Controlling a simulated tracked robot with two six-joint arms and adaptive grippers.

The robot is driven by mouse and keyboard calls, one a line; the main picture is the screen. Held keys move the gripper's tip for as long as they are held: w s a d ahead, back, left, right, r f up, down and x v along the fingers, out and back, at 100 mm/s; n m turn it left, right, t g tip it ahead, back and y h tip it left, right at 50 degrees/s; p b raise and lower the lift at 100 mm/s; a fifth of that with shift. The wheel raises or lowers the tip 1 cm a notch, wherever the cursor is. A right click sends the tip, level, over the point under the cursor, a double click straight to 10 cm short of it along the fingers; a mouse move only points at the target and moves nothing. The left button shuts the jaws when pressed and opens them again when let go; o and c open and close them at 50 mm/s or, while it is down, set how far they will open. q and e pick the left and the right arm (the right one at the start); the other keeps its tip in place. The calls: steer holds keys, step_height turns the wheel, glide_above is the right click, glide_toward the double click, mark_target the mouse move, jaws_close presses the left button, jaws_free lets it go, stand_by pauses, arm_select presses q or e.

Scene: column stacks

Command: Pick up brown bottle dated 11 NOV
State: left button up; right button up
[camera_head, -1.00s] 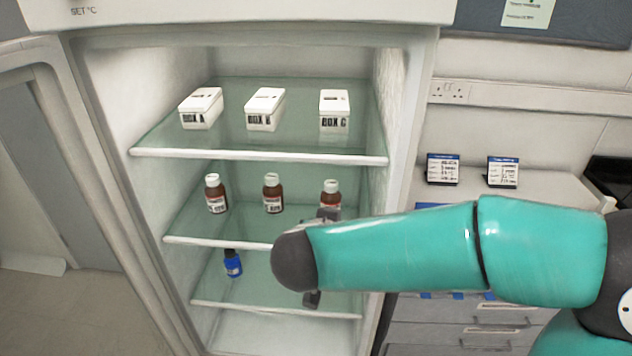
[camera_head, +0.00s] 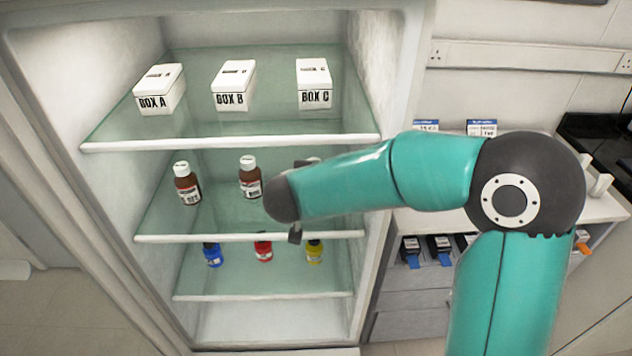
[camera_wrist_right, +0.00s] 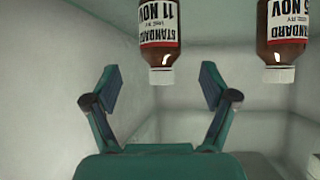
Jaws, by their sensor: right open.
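The brown bottle dated 11 NOV (camera_wrist_right: 160,35) hangs inverted in the right wrist view, white cap downward in the picture, in line with the gap between my fingers. My right gripper (camera_wrist_right: 160,84) is open and empty, the bottle beyond its fingertips and not between them. In the head view my right gripper (camera_head: 300,198) is at the right part of the middle shelf, mostly hidden by its own arm. My left gripper is not in view.
Two other brown bottles (camera_head: 187,184) (camera_head: 250,178) stand left on the middle shelf (camera_head: 215,238); one neighbour (camera_wrist_right: 282,35) shows in the wrist view. White boxes (camera_head: 235,86) stand above. Blue (camera_head: 213,255), red (camera_head: 263,250) and yellow (camera_head: 314,252) bottles stand below.

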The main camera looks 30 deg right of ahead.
steer(key=shift+x, duration=3.4)
steer(key=c, duration=1.4)
steer(key=shift+r, duration=0.1)
steer(key=shift+r, duration=0.1)
